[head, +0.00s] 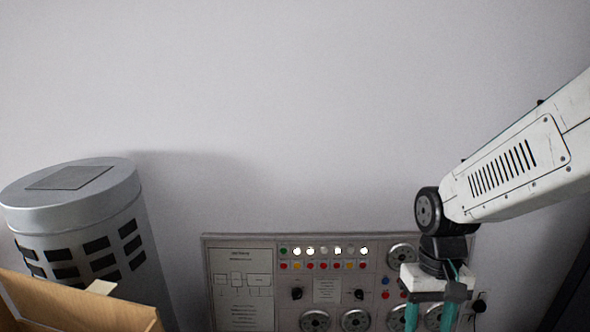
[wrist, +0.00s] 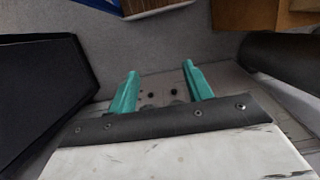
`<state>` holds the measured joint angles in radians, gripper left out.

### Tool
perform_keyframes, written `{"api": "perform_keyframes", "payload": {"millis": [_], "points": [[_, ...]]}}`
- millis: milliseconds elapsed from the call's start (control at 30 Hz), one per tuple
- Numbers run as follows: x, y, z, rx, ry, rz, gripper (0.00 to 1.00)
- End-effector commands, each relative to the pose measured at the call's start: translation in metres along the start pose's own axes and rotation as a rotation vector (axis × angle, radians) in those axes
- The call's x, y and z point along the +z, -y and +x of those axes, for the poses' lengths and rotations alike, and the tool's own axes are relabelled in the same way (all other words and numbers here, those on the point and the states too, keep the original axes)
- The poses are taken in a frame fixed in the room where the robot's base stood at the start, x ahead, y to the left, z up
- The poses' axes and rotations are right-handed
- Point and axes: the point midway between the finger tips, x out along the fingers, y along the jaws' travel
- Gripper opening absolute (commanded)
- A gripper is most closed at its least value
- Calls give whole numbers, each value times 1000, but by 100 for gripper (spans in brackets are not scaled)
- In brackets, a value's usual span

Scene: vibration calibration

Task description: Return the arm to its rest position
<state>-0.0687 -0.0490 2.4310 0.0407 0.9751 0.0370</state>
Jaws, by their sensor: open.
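My gripper (head: 430,318) hangs from my white arm at the lower right of the head view, pointing down in front of the control panel (head: 238,262). In the wrist view its two teal fingers (wrist: 160,92) stand apart with nothing between them. The fingertips are cut off by the bottom edge of the head view. The panel is a grey board with rows of coloured lamps, dark knobs and round dials. My arm and gripper hide part of its right side.
A grey cylinder (head: 100,222) with dark vents stands at the left. A wooden box (head: 80,305) is in front of it. The plain wall (head: 290,90) fills the upper part, with free room before it. A black object (wrist: 40,90) is at the left in the wrist view.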

Motion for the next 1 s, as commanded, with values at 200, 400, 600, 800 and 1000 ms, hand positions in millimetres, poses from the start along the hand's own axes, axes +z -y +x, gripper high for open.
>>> {"api": "perform_keyframes", "payload": {"millis": [200, 400, 600, 800, 1000], "points": [[75, -13, -48, 15, -25, -29, 50], [120, -22, -75, 26, -143, -18, 50], [138, -25, -96, 24, -287, -3, 50], [143, -25, -104, 23, -333, 5, 50], [142, -26, -104, 23, -332, 7, 50]]}}
